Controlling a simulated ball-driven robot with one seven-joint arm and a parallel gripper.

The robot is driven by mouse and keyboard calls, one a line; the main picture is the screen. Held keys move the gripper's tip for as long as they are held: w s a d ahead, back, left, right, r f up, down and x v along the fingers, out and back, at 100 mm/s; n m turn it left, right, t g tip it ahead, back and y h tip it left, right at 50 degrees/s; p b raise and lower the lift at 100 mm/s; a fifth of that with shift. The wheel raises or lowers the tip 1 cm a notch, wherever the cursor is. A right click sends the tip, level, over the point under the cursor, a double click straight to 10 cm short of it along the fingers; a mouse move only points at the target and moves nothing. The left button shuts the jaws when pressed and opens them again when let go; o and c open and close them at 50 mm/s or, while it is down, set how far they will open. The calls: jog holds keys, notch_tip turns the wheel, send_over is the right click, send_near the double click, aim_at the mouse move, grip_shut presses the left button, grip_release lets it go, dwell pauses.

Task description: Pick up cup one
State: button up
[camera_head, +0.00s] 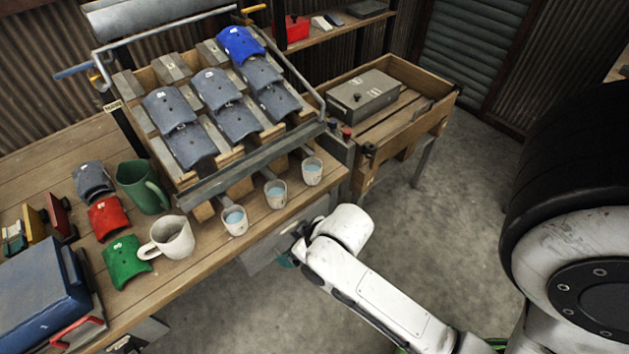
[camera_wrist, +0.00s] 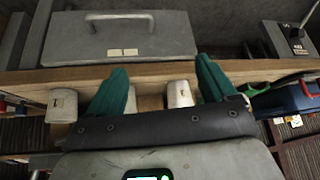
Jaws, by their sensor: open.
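Three small white cups with pale blue inside stand in a row along the bench's front edge in the head view: a left cup (camera_head: 235,221), a middle cup (camera_head: 275,194) and a right cup (camera_head: 312,172). I cannot read which is cup one. My gripper (camera_head: 290,257) is in front of the bench edge, apart from the cups and partly hidden by my wrist. In the wrist view, the two green fingers of my gripper (camera_wrist: 161,65) are spread and empty. Small white cups show there beyond the bench edge (camera_wrist: 180,94), partly hidden behind the fingers.
A white mug (camera_head: 172,239) and a green mug (camera_head: 143,187) stand left of the cups. A sloped rack (camera_head: 250,160) of curved plates rises behind them. A blue toolbox (camera_head: 40,290) is at far left. A grey drawer (camera_wrist: 120,38) faces me below the bench.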

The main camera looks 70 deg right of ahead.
jog(key=d+f+m+t+h+b, duration=0.4)
jog(key=d+b, duration=0.3)
jog(key=d, duration=0.4)
jog(key=m+t+h+b, duration=0.1)
jog(key=t+h+b, duration=0.15)
jog(key=h, duration=0.35)
send_near(317, 179)
jog(key=w+d, duration=0.1)
jog(key=d, duration=0.1)
jog(key=shift+g+y, duration=0.3)
jog(key=shift+g, duration=0.15)
jog(key=x, duration=0.4)
jog(key=shift+w+d+r, duration=0.15)
jog(key=shift+w+r, duration=0.05)
jog(key=shift+w, duration=0.2)
jog(key=shift+w+a+x, duration=0.15)
jog(key=shift+x, duration=1.3)
jog(key=shift+w+a+x, duration=0.1)
jog(key=shift+x, duration=1.4)
jog(key=shift+r, duration=0.15)
jog(key=c, duration=1.1)
